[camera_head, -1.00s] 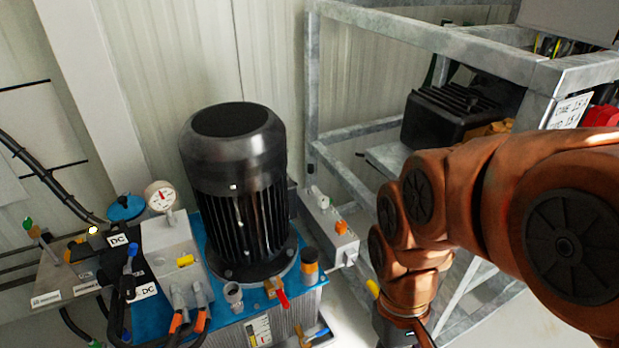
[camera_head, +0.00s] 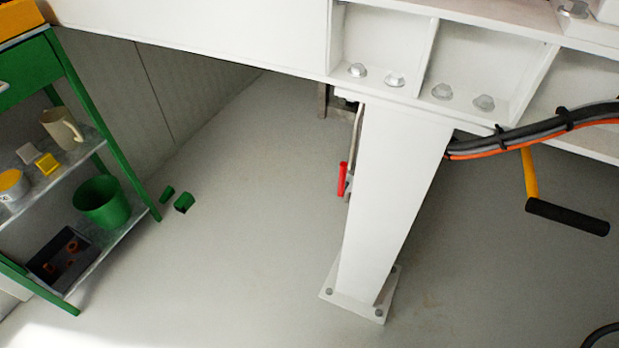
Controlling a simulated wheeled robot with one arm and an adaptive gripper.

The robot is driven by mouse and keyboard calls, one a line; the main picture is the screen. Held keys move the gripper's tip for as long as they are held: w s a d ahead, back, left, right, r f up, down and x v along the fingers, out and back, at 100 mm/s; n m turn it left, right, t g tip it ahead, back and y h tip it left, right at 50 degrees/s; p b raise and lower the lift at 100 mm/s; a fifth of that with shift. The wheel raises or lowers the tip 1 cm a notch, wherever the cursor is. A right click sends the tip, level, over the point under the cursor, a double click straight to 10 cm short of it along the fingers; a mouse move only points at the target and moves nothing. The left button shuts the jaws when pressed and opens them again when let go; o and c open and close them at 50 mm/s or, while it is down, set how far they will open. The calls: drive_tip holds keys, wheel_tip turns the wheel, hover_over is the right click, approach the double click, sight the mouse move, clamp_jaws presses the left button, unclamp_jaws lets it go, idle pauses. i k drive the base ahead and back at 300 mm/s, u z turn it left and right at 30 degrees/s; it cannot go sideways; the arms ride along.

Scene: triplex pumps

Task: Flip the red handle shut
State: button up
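A small red handle (camera_head: 342,180) shows at the left side of a white support post (camera_head: 392,190), below the white beam. It points roughly up and down, beside a thin metal pipe or fitting. The fitting is too small to tell whether the handle is open or shut. My gripper and arm are not in view.
A green-framed shelf (camera_head: 148,203) stands at the left, with a beige mug (camera_head: 62,127) and a green bucket (camera_head: 102,202). Small green pieces (camera_head: 184,203) lie on the floor. A yellow lever with a black grip (camera_head: 567,217) hangs at right.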

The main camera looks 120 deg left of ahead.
sight(343, 184)
drive_tip(key=u, duration=5.75)
drive_tip(key=i, duration=0.55)
drive_tip(key=z, duration=1.05)
